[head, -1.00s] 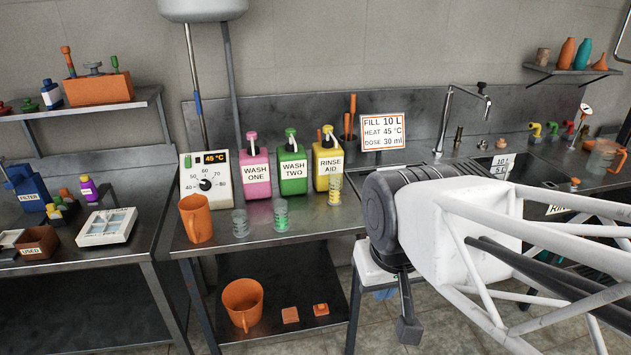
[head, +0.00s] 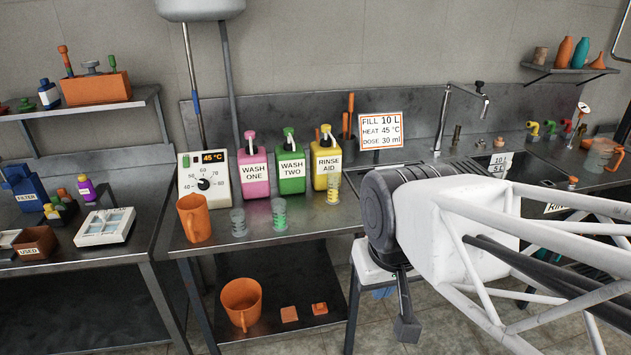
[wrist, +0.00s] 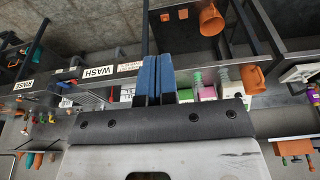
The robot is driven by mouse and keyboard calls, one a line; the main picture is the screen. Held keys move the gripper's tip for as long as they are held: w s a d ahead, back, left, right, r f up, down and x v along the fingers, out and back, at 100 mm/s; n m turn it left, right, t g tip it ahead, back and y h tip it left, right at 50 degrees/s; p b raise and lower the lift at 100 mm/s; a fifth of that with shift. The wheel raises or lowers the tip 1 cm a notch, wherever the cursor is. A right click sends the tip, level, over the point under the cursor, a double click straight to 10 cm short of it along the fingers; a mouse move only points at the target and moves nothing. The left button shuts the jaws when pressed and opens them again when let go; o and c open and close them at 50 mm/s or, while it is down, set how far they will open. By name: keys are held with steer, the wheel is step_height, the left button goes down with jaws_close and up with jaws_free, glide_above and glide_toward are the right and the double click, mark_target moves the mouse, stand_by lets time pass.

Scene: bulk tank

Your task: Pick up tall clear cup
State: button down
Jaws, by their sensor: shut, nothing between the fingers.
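Several small clear measuring cups stand upright on the steel bench in the head view. One is at the left (head: 239,223), one in front of the green bottle (head: 279,215), and one in front of the yellow bottle (head: 333,189). I cannot tell for certain which is the tall clear cup. My gripper (wrist: 158,60) shows in the wrist view with its two blue fingers together and nothing between them. It is apart from the cups. In the head view my arm is at the right, and the fingers cannot be made out there.
Pink (head: 254,174), green (head: 291,172) and yellow (head: 326,163) pump bottles stand behind the cups. An orange mug (head: 194,219) stands left of them, before a dial box (head: 204,184). A sign (head: 380,132) stands behind. Bench (head: 310,222) in front of the cups is clear.

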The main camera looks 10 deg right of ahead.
stand_by(0.4)
steer(key=shift+c, duration=1.9)
jaws_free()
steer(key=shift+w, duration=0.1)
steer(key=m+t, duration=0.1)
steer(key=t, duration=0.6)
glide_above(333, 177)
steer(key=s+a, duration=0.3)
steer(key=s, duration=0.5)
steer(key=s+a, duration=0.2)
steer(key=s, duration=0.6)
step_height(333, 177, down, 7)
steer(key=shift+w+d+f+m+t+h, duration=0.15)
steer(key=shift+w+d+f+t+h, duration=0.35)
steer(key=shift+w+f, duration=1.1)
steer(key=shift+w+d+f+m+t+h, duration=0.25)
steer(key=shift+w+d+f+t, duration=0.45)
steer(key=shift+w, duration=1.5)
steer(key=shift+w+d+f+m+t+h, duration=0.1)
steer(key=shift+w+d+f+t+h, duration=0.45)
steer(key=shift+w+f, duration=1.1)
steer(key=shift+w+d+r+g, duration=0.2)
steer(key=shift+w+r+g, duration=0.05)
